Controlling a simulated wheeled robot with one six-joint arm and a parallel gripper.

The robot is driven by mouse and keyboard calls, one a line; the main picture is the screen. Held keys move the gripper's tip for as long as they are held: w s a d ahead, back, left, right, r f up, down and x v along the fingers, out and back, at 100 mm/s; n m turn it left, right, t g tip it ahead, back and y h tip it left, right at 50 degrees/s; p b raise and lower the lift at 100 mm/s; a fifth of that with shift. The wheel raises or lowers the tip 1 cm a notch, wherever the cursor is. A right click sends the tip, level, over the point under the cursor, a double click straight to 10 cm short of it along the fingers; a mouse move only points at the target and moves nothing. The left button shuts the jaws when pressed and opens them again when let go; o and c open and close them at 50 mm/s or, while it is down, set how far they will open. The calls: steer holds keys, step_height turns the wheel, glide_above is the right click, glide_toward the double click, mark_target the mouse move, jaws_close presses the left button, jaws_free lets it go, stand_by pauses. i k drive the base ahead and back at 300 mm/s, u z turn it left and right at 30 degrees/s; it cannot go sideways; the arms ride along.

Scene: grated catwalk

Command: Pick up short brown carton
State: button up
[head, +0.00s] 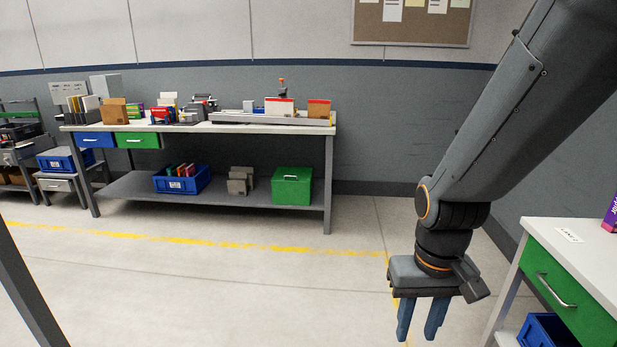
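A brown carton (114,113) stands on the left part of the far workbench (205,126). Another brown box with a red top edge (318,108) stands at the bench's right end. Both are small in the picture, and I cannot tell which one is the short brown carton. My gripper (418,335) hangs pointing down at the lower right, over the floor and well apart from both boxes.
The far bench's lower shelf holds a blue bin (182,180), grey blocks (240,181) and a green box (292,186). A white table (545,232) with a green drawer (560,288) stands close at right. Open floor (200,275) lies before the far bench.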

mark_target(315, 111)
steer(key=u, duration=0.05)
steer(key=i, duration=1.75)
steer(key=u, duration=0.2)
steer(key=i, duration=3)
steer(key=u, duration=0.1)
